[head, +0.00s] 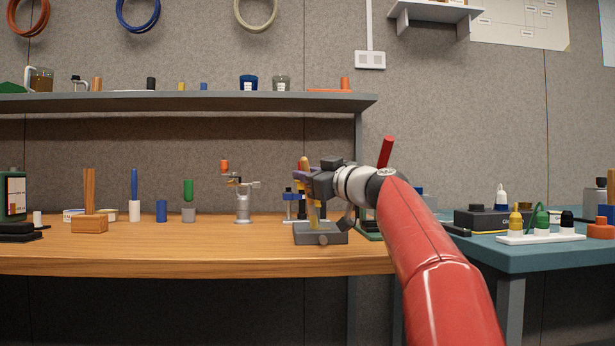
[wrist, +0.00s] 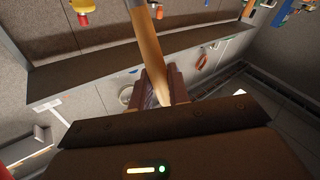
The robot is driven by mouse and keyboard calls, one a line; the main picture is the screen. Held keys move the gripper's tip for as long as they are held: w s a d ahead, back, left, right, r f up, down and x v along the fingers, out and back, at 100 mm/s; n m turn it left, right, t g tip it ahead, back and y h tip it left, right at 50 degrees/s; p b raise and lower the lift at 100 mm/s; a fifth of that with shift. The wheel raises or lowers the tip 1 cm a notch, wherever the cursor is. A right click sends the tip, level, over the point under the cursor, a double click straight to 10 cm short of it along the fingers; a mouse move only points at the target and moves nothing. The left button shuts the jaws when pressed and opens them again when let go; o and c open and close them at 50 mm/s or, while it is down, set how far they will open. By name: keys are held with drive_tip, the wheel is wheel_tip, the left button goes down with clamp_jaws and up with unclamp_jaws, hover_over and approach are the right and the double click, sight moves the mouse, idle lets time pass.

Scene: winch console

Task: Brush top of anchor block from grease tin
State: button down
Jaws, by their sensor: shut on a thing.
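My gripper (head: 311,182) is shut on a brush with a wooden handle (wrist: 148,50). In the head view the handle's rounded top (head: 304,161) sticks up above the jaws, and a yellowish lower part (head: 313,216) points down. A low grey block (head: 320,237), which looks like the anchor block, sits on the bench right below the brush. I cannot tell whether the brush tip touches it. Two low, pale tins stand at the left: one with a blue label (head: 72,215) and one yellowish (head: 109,215). I cannot tell which is the grease tin.
A small metal clamp-like stand (head: 243,205) is left of my gripper. A shelf (head: 180,103) runs above the bench. The wooden bench (head: 190,258) is clear along its front.

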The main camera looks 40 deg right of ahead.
drive_tip(key=shift+s+d+f, duration=0.1)
drive_tip(key=shift+s+d, duration=0.25)
drive_tip(key=shift+d, duration=0.4)
drive_tip(key=shift+s+d, duration=0.4)
drive_tip(key=shift+d, duration=0.45)
drive_tip(key=shift+a+b, duration=0.1)
drive_tip(key=shift+b, duration=0.2)
drive_tip(key=shift+w+a+b, duration=0.3)
drive_tip(key=shift+w+a, duration=0.25)
drive_tip(key=shift+a, duration=0.25)
drive_tip(key=shift+w+a, duration=0.6)
drive_tip(key=shift+a, duration=0.15)
